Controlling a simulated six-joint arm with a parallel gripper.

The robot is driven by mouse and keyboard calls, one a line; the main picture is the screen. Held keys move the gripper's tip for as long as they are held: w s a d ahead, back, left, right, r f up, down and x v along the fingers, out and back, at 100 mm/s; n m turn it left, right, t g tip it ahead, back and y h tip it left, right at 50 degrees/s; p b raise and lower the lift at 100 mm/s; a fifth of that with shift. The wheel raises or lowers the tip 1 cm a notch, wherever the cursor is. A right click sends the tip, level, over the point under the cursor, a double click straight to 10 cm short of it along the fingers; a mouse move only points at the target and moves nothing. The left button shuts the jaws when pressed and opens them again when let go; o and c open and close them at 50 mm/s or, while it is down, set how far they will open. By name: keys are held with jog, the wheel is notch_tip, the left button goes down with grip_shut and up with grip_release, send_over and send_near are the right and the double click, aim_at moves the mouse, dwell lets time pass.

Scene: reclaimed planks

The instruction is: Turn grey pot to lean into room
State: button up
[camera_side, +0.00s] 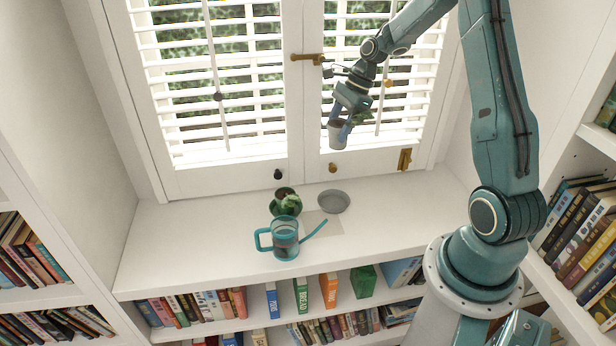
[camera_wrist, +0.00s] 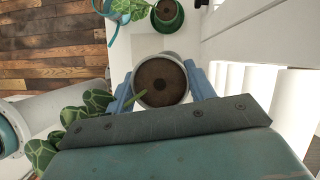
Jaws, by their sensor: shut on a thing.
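The grey pot (camera_side: 337,139) hangs in the air before the right window shutter, above the white sill. My gripper (camera_side: 342,126) is shut on it. In the wrist view, the blue fingers of my gripper (camera_wrist: 162,88) press on opposite sides of the pot (camera_wrist: 178,97), which is filled with brown soil. A stem leaves the soil toward the lower left, and patterned green leaves (camera_wrist: 72,118) show beyond my gripper's body, which hides part of the plant. A grey saucer (camera_side: 333,202) lies empty on the sill, below the pot.
A green pot with a plant (camera_side: 286,202) stands left of the saucer, and also shows in the wrist view (camera_wrist: 168,24). A teal watering can (camera_side: 286,240) stands in front, its spout pointing right over a flat pale sheet (camera_side: 322,226). The sill's left side is clear. Shutters and latches stand close behind.

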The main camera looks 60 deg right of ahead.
jog(key=shift+r, duration=0.85)
jog(key=shift+f, duration=0.15)
jog(key=shift+f+m+t+h, duration=0.2)
jog(key=shift+f+m, duration=0.4)
jog(key=shift+f, duration=4.2)
jog(key=shift+f+m+t+h, duration=0.15)
jog(key=shift+f+m, duration=0.45)
jog(key=shift+f, duration=4.15)
jog(key=shift+f, duration=0.2)
jog(key=shift+f, duration=1.3)
